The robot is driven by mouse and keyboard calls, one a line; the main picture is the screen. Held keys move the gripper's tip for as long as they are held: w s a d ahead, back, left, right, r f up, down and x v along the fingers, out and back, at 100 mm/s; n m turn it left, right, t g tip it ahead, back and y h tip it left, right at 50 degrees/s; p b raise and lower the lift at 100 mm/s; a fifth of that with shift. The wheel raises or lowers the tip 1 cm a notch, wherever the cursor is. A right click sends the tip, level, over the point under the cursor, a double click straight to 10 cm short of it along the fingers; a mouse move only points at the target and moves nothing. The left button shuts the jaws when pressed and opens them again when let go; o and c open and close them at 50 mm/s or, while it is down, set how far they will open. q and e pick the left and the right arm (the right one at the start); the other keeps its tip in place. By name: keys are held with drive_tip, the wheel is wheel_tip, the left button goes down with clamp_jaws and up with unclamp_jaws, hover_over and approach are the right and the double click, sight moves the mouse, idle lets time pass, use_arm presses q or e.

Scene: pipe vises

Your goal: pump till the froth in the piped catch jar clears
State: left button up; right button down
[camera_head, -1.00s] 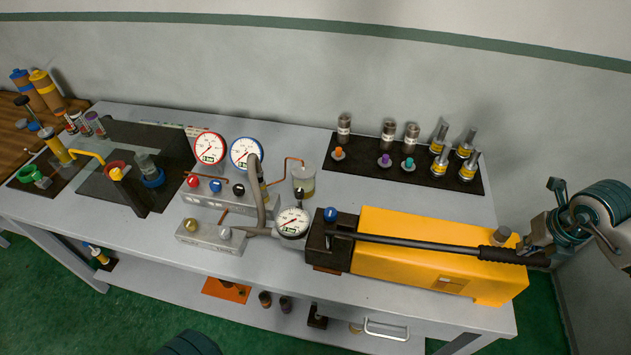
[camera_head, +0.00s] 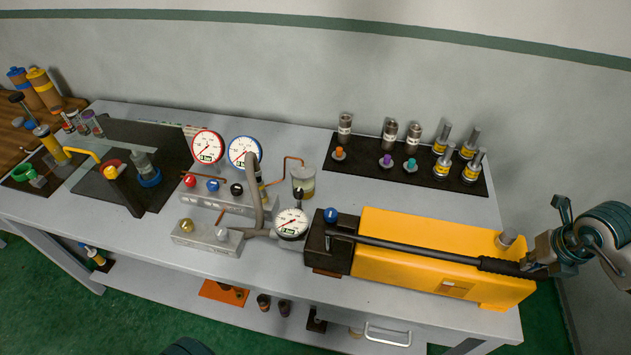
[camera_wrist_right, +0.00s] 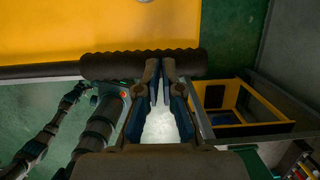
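The catch jar (camera_head: 303,184) is a clear jar behind the pump with a copper pipe (camera_head: 294,159) bending over to it. It holds yellowish liquid with a pale layer above; the froth is too small to judge. The yellow hand pump (camera_head: 425,250) has a long black lever (camera_head: 420,247) lying low along its body. My right gripper (camera_head: 533,262) is at the lever's ribbed grip end. In the right wrist view its nearly closed fingertips (camera_wrist_right: 160,65) overlap the ribbed grip (camera_wrist_right: 110,66), which is thicker than the gap between them. My left gripper is not in view.
A pressure gauge (camera_head: 291,223) sits left of the pump, near a valve block (camera_head: 206,238). Red (camera_head: 208,146) and blue (camera_head: 244,152) gauges stand behind. A black mat (camera_head: 358,158) with several metal fittings lies at the back right. The front of the bench (camera_head: 290,268) is clear.

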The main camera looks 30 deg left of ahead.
drive_tip(key=p+v, duration=0.1)
drive_tip(key=v, duration=0.1)
drive_tip(key=p+v, duration=0.2)
drive_tip(key=w+a+p+v, duration=0.1)
drive_tip(key=v, duration=0.1)
drive_tip(key=shift+d+r+p, duration=0.1)
drive_tip(key=shift+r+p, duration=0.2)
drive_tip(key=shift+r, duration=0.25)
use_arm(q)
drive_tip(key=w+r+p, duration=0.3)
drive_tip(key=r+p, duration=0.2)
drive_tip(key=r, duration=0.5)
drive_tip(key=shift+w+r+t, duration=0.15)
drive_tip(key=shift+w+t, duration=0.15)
use_arm(e)
wheel_tip(320, 180, up, 8)
drive_tip(key=a, duration=0.1)
drive_tip(key=shift+s+a+f, duration=0.2)
drive_tip(key=shift+a, duration=0.05)
drive_tip(key=shift+f, duration=0.1)
